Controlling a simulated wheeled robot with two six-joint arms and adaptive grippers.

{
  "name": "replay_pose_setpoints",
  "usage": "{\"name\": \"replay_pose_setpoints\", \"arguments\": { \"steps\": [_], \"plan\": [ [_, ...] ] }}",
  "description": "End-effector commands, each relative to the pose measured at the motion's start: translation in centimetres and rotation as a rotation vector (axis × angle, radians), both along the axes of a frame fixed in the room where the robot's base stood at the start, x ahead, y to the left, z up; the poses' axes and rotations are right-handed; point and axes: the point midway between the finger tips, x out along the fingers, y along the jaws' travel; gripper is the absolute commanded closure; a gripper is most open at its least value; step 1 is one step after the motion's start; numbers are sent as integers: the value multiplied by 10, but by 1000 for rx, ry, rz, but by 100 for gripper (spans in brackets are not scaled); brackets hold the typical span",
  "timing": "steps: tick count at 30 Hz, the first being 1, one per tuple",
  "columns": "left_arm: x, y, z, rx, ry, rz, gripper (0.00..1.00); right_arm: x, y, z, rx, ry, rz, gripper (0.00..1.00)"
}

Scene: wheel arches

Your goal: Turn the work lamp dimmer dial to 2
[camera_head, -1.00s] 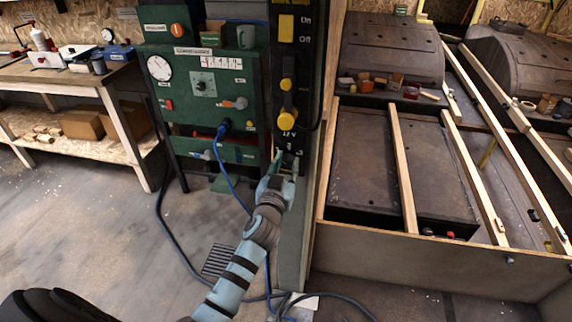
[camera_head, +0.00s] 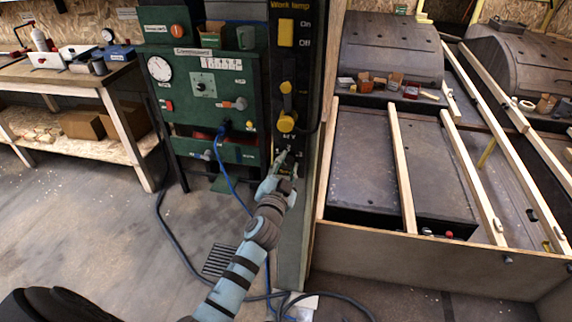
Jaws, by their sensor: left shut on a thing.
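I cannot read the dial's setting. A yellow On/Off switch (camera_head: 286,31) is high on the strip. My right gripper is not in view.
A yellow knob (camera_head: 286,122) sits just above my left gripper. A green control cabinet (camera_head: 205,65) with a gauge stands to the left. A blue cable (camera_head: 228,170) hangs beside my left arm. A wooden-sided bay (camera_head: 430,262) is to the right.

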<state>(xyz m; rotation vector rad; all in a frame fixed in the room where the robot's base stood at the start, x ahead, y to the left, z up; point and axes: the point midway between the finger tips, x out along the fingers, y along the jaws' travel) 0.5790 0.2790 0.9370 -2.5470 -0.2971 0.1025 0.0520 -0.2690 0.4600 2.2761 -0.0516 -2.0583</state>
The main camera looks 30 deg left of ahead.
Motion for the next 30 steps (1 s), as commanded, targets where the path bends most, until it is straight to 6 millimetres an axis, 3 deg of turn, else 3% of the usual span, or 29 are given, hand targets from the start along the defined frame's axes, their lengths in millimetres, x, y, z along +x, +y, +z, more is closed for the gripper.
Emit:
{"name": "replay_pose_setpoints", "arguments": {
  "steps": [15,30],
  "plan": [
    [0,0,-1,391,104,0,100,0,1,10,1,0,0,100],
    [0,0,-2,502,133,1,100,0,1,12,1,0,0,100]
  ]
}}
